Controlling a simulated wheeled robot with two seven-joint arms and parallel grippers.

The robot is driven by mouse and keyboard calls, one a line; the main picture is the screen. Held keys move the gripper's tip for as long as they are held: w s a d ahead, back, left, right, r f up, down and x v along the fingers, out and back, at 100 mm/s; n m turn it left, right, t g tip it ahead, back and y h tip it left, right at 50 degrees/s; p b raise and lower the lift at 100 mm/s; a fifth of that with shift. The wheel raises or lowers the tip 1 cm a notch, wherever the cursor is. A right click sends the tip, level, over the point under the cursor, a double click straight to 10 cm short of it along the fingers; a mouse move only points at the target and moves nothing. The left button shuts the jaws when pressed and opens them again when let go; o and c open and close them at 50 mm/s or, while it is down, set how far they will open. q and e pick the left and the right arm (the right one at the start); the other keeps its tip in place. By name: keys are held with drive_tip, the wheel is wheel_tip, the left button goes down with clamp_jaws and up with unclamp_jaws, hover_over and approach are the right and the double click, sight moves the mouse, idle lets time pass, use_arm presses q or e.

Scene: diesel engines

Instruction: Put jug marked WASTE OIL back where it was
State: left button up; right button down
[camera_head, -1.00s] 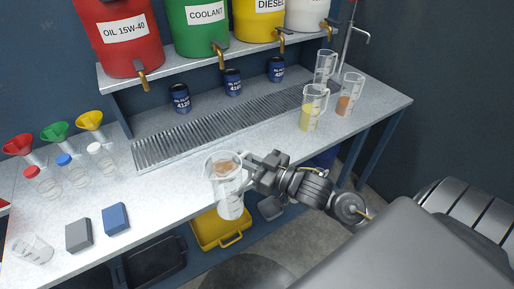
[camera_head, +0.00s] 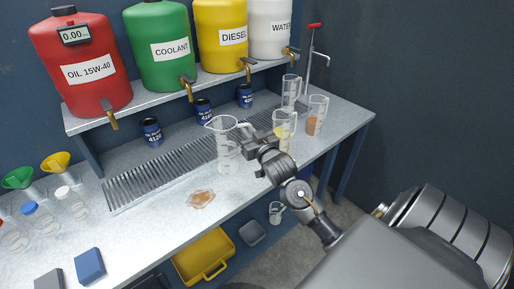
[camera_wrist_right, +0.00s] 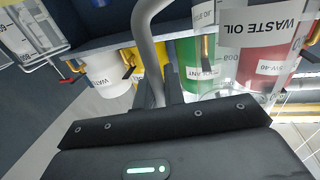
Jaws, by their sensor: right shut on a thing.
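A clear, empty-looking jug (camera_head: 228,152) is upright at the front of the drip grate in the head view. My right gripper (camera_head: 250,137) is shut on its handle side. In the right wrist view the jug's wall (camera_wrist_right: 262,52) carries the label WASTE OIL, seen upside down. I cannot tell whether its base touches the bench. Other jugs stand to the right: one with yellow liquid (camera_head: 283,133) partly behind my arm, one with reddish-brown liquid (camera_head: 313,125), and a clear one (camera_head: 290,95). My left gripper is not in view.
A brown puddle (camera_head: 201,198) lies on the bench (camera_head: 160,225) left of the jug. Blue filters (camera_head: 204,111) stand behind the grate (camera_head: 150,186), under the shelf of drums. Funnels and bottles (camera_head: 70,203) are at left. A yellow tray (camera_head: 205,258) sits below the bench.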

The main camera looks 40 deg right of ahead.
drive_tip(key=w+d+f+p, duration=0.2)
drive_tip(key=d+f+p, duration=0.1)
drive_tip(key=d+f, duration=0.5)
wheel_tip(320, 180, down, 2)
drive_tip(key=shift+w+f, duration=0.25)
drive_tip(key=shift+w, duration=0.1)
drive_tip(key=shift+f, duration=0.1)
drive_tip(key=c, duration=1.5)
unclamp_jaws()
drive_tip(key=b+v, duration=0.2)
drive_tip(key=v, duration=1)
